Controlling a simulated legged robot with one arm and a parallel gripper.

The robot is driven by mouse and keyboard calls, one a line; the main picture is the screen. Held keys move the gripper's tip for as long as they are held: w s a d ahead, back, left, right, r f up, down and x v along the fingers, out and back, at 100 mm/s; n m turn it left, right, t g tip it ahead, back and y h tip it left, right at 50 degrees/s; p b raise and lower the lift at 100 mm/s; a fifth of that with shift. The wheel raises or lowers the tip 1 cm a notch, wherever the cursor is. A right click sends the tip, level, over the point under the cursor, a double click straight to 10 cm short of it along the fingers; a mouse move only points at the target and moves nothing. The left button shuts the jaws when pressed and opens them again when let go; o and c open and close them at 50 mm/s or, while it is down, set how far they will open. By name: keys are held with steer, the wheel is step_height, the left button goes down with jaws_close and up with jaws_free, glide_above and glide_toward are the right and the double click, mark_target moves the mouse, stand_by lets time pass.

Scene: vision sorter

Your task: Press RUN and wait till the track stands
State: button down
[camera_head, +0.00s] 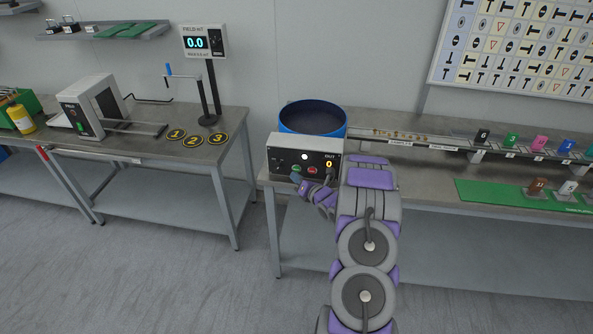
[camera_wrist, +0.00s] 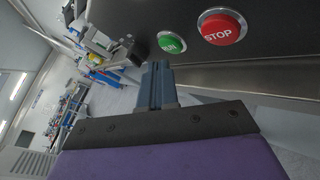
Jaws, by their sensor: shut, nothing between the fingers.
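The control box (camera_head: 303,158) stands on the right bench below a blue-rimmed bowl (camera_head: 313,119). The green RUN button (camera_wrist: 172,42) and the red STOP button (camera_wrist: 221,27) sit side by side on its dark face in the wrist view. In the head view the green button (camera_head: 296,168) is left of the red one (camera_head: 312,170). My gripper (camera_wrist: 157,72) is shut and empty, its fingertips just below the green button. I cannot tell whether they touch it. The track (camera_head: 400,138) runs right from the bowl with small parts on it.
The left bench (camera_head: 150,147) carries a white machine (camera_head: 91,104), numbered discs (camera_head: 191,140) and a meter (camera_head: 203,41) reading 0.0. Open floor lies between the benches.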

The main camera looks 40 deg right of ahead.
steer(key=shift+w+d+r+b, duration=0.1)
steer(key=shift+w+d+b, duration=0.4)
steer(key=shift+d+b, duration=0.15)
stand_by(1.4)
steer(key=shift+s+a, duration=0.1)
steer(key=shift+a, duration=0.05)
steer(key=shift+s+a+b, duration=0.45)
steer(key=shift+a+b, duration=0.1)
steer(key=shift+b, duration=0.4)
steer(key=s+a+b, duration=0.3)
steer(key=shift+s+a, duration=0.15)
steer(key=shift+a, duration=0.25)
stand_by(0.7)
